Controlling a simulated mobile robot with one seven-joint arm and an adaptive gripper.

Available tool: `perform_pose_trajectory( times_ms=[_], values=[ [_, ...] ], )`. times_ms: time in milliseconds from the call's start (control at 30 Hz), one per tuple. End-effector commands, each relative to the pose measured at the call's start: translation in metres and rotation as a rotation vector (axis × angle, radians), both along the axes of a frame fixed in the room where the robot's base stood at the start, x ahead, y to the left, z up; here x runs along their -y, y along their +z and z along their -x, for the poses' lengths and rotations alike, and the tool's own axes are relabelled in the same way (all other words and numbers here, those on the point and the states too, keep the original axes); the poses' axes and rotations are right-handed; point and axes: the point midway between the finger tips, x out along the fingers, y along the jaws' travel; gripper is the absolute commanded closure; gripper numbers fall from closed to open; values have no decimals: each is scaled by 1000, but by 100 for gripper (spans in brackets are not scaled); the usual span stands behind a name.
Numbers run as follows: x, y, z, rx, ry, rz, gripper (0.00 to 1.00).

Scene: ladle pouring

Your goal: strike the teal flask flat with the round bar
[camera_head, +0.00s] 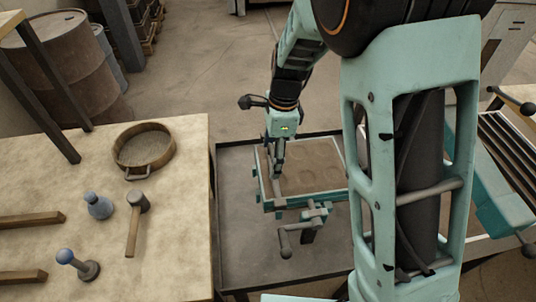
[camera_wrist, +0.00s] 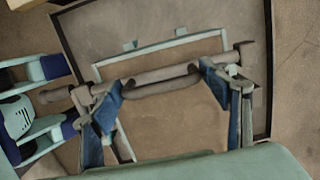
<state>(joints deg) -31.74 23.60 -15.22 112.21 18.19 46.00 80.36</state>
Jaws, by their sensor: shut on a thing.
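The teal flask (camera_head: 332,200) is a shallow open frame filled with brown sand, lying on a dark-rimmed tray. Several round marks show on its sand in the head view. Its teal edge also shows in the wrist view (camera_wrist: 165,47), with sand behind and below the bar. My gripper (camera_head: 279,172) points down over the left part of the flask. In the wrist view my gripper (camera_wrist: 165,85) is shut on the round bar (camera_wrist: 150,76), which lies across both fingers and sticks out on either side. I cannot tell whether the bar touches the sand.
A teal fixture with grey handles (camera_head: 312,218) stands at the flask's near side. The tray (camera_head: 238,215) has bare room left of the flask.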

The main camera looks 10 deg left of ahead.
Motion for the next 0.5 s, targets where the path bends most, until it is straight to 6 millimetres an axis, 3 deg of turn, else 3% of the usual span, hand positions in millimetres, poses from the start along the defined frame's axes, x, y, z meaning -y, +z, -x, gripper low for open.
perform_pose_trajectory(
  times_ms=[500],
  values=[
    [27, -1, -7, 1, -1, 0, 63]
  ],
)
